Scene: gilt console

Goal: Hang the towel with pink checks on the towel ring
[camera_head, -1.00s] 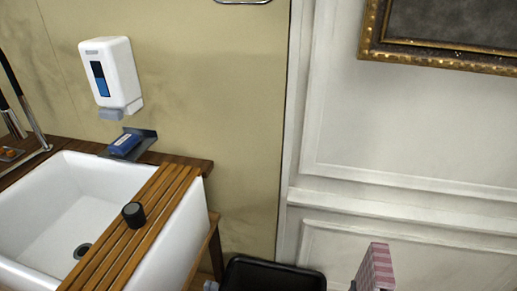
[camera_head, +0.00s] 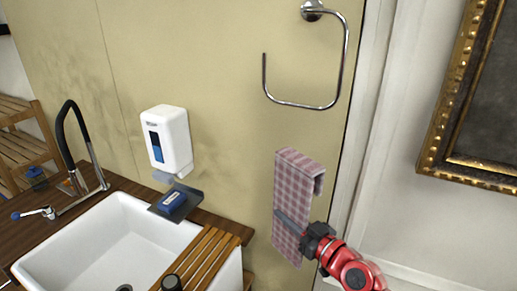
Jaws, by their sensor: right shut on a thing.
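The pink checked towel (camera_head: 298,180) hangs folded in my right gripper (camera_head: 297,226), in front of the beige wall. My right gripper is shut on the towel's lower part, and its red arm comes in from the lower right. The chrome towel ring (camera_head: 343,62) is an open-sided square loop on the wall, near the top. Its free end points up on the left side. The towel's top edge is below the ring's bottom bar in the picture, apart from it. My left gripper is not in view.
A white soap dispenser (camera_head: 168,138) is on the wall left of the towel, above a small shelf with a blue item (camera_head: 173,201). A white sink (camera_head: 105,245) with a wooden slatted rack (camera_head: 208,262) is at the lower left. A gilt picture frame (camera_head: 450,130) hangs at the right.

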